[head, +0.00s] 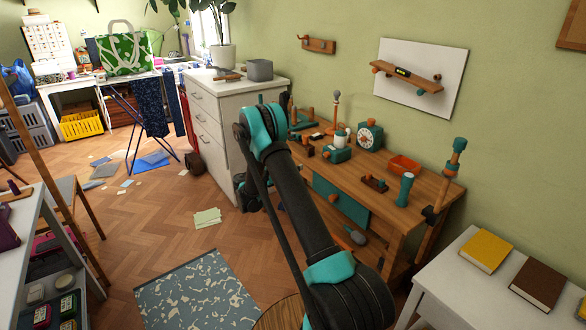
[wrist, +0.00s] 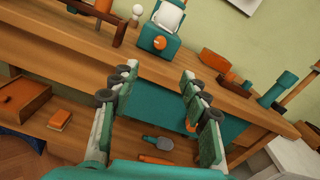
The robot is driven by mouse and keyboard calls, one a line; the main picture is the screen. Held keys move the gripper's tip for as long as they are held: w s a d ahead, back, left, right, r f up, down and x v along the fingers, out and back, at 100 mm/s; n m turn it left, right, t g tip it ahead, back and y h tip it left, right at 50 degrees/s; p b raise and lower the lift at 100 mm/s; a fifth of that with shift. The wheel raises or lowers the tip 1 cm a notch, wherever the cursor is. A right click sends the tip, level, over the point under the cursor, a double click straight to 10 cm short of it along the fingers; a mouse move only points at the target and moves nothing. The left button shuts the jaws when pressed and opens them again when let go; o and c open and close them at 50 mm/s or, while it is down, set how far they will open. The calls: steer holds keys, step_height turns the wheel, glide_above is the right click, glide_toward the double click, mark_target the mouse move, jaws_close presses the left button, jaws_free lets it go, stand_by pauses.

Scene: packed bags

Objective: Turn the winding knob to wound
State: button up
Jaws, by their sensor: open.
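A small teal box with an orange round knob (wrist: 160,42) on its front stands on the wooden workbench. This is possibly the winding knob; no marking can be read. In the head view the teal box (head: 337,154) stands near the bench's front edge, with a white-topped object behind it. My gripper (wrist: 157,75) is open and empty in the wrist view. Its fingers are apart in front of the bench, below the knob in the picture, and do not touch it. In the head view my arm hides the gripper.
A teal-framed clock (head: 369,137), an orange tray (head: 404,165) and a teal cylinder (head: 404,188) share the workbench (head: 438,190). A teal drawer front (head: 341,200) lies below the top.

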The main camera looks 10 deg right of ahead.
stand_by(0.3)
steer(key=n, duration=0.2)
glide_toward(325, 156)
steer(key=x, duration=0.8)
steer(key=shift+w+d+r, duration=0.1)
steer(key=shift+w+d, duration=0.05)
steer(key=shift+d, duration=0.15)
jaws_close()
